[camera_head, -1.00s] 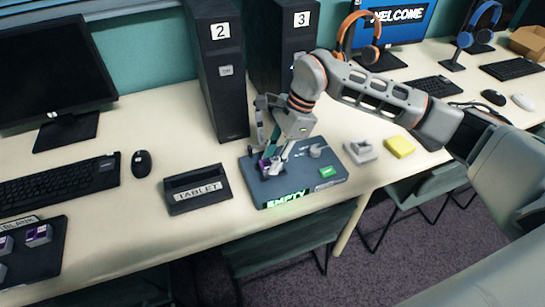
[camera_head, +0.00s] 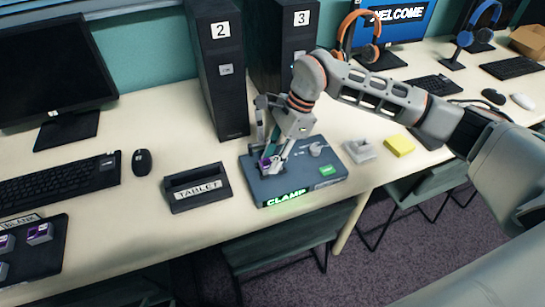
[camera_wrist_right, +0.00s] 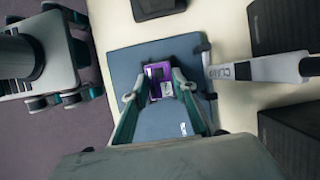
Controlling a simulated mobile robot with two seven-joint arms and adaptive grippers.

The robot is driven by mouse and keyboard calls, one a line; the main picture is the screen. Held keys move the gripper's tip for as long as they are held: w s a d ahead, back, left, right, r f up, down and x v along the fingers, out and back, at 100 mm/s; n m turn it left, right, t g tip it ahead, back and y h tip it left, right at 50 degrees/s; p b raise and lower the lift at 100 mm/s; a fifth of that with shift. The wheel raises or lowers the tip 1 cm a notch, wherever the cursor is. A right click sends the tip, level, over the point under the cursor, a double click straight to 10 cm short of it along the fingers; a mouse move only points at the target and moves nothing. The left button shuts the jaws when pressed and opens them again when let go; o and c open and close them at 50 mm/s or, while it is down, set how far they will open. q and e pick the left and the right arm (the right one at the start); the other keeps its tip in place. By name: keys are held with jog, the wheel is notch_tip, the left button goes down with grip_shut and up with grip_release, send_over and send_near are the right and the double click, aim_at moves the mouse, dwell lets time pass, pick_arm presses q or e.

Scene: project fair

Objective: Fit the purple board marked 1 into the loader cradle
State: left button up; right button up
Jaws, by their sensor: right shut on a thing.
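The loader (camera_head: 318,185) is a flat blue-grey box on the table, its green front display reading CLAMP. My right gripper (camera_head: 272,161) reaches down over the loader's left part, its fingers shut on the purple board (camera_wrist_right: 161,72). In the right wrist view, the board lies between the fingertips (camera_wrist_right: 158,92) at the cradle; its mark is unreadable. The fingers hide most of the cradle, so I cannot tell how fully the board sits. A pale lever labelled CLAMP (camera_wrist_right: 255,68) stands beside it. What looks like my left gripper (camera_wrist_right: 70,55) shows at the wrist view's left edge, its jaw opening unclear.
A tablet holder (camera_head: 197,189) stands left of the loader. A dark tray (camera_head: 38,257) with purple boards is at far left. Towers 2 (camera_head: 219,85) and 3 (camera_head: 282,70) stand behind. A grey block (camera_head: 359,150) and yellow block (camera_head: 399,146) lie at right.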

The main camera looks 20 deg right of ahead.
pick_arm(q)
jog(key=shift+w+r, duration=0.1)
jog(key=shift+r, duration=0.1)
pick_arm(e)
jog(key=o, duration=1.2)
jog(key=shift+c, duration=0.2)
jog(key=shift+r, duration=0.1)
jog(key=shift+r+p, duration=1.05)
jog(key=shift+r, duration=0.75)
jog(key=shift+r+p, duration=0.95)
jog(key=shift+r, duration=0.75)
pick_arm(q)
jog(key=r, duration=0.2)
jog(key=w+r, duration=0.1)
jog(key=r, duration=0.2)
jog(key=shift+w+r, duration=0.1)
jog(key=shift+w, duration=0.05)
jog(key=shift+t, duration=0.3)
